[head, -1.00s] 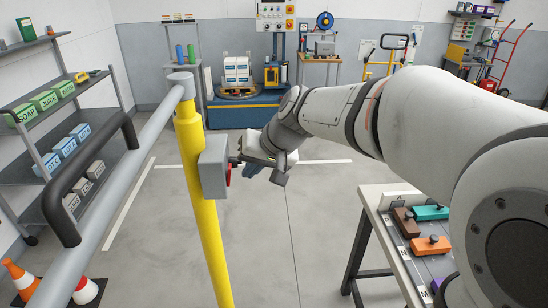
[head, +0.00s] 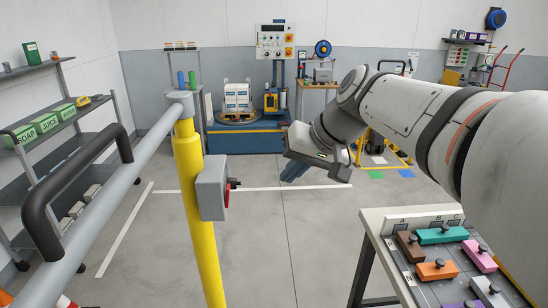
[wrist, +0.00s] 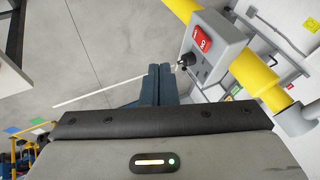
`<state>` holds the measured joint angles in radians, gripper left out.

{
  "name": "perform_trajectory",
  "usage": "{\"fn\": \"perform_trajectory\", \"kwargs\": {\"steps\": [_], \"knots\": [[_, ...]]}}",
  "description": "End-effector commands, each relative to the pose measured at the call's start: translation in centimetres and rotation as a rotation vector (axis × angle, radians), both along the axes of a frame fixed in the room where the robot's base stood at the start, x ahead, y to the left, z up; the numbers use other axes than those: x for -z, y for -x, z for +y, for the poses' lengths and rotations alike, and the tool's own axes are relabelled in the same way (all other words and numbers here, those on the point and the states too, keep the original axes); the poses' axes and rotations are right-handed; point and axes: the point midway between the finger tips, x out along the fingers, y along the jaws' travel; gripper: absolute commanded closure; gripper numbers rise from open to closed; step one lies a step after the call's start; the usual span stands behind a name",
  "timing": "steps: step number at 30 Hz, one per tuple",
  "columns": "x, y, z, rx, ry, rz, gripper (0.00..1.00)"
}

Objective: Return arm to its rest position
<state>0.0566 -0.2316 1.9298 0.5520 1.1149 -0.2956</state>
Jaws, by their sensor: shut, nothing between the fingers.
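My gripper (head: 294,170) is in the middle of the head view, to the right of the yellow post and apart from it. In the wrist view its two dark blue fingers (wrist: 157,84) are together with nothing between them. My arm reaches in from the right side of the head view, bent, with the gripper hanging above the open floor.
A grey rail with a black handle (head: 42,210) runs along the left front. A table (head: 383,222) with coloured knobbed blocks stands at the lower right, below my arm. Shelves (head: 60,125) with boxes stand at the left. The floor (head: 265,245) between post and table is clear.

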Motion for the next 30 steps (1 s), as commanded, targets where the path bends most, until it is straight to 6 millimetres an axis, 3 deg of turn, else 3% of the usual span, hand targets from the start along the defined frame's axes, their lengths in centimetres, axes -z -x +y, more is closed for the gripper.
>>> {"fn": "perform_trajectory", "kwargs": {"steps": [5,12,16,21,30], "knots": [[3.1,2.7,-1.2,0.034,0.077,0.041,1.0],[12.1,11.0,-5.3,0.115,0.323,0.125,1.0],[15.1,13.9,-6.9,0.132,0.413,0.14,1.0],[16.4,15.1,-7.7,0.138,0.453,0.142,1.0],[16.4,15.1,-7.6,0.138,0.452,0.142,1.0]]}}
